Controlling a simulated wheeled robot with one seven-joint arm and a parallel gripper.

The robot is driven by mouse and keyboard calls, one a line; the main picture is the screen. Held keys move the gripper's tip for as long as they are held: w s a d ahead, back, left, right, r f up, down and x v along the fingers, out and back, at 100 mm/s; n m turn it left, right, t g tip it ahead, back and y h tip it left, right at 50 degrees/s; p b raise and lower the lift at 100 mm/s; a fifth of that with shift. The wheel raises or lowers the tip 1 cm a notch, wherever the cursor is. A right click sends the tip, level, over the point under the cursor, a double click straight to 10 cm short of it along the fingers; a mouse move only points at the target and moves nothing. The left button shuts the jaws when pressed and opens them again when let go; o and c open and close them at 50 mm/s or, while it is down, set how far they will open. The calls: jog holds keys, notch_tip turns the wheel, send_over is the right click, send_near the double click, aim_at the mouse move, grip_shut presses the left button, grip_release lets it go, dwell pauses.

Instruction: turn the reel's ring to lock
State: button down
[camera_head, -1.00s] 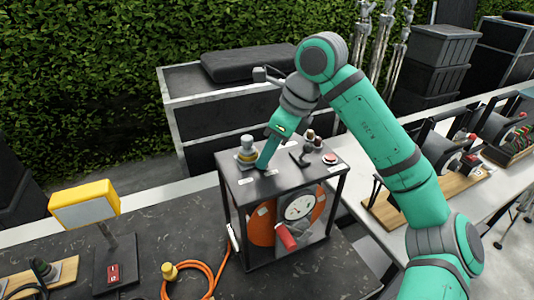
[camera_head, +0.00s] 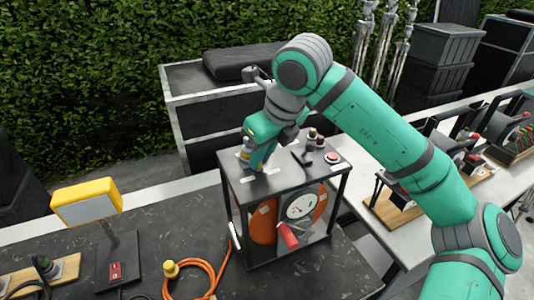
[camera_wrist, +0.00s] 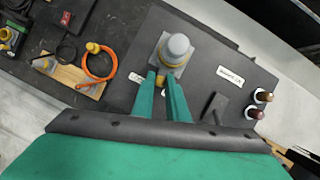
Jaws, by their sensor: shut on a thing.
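The reel (camera_head: 262,224) has an orange drum inside a black box frame (camera_head: 292,184) with a flat dark top. A grey plug with a yellow ring stands on the box top at its left; in the wrist view the grey plug (camera_wrist: 174,47) rises from a square grey plate, and the yellow ring (camera_wrist: 177,64) shows low on it. My gripper (camera_wrist: 163,76) has its two green fingers at the near side of the plug, shut on the ring. In the head view my gripper (camera_head: 256,158) hides most of the plug.
Two capped connectors (camera_wrist: 260,104) and a small black lever (camera_wrist: 214,108) stand on the box top to the right. A red button (camera_head: 332,157) is at the far right corner.

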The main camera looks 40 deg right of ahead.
jog(key=shift+w+a+r+m+h, duration=0.1)
jog(key=shift+w+a+m+h, duration=0.3)
jog(key=shift+a+m, duration=0.4)
jog(key=shift+w+a+m+h, duration=0.15)
jog(key=shift+m+h, duration=0.25)
jog(key=shift+m, duration=0.6)
jog(key=shift+a+m, duration=0.1)
jog(key=shift+m, duration=0.5)
jog(key=shift+a, duration=0.2)
jog(key=c, duration=1.7)
grip_release()
jog(key=shift+c, duration=0.2)
jog(key=shift+w, duration=0.1)
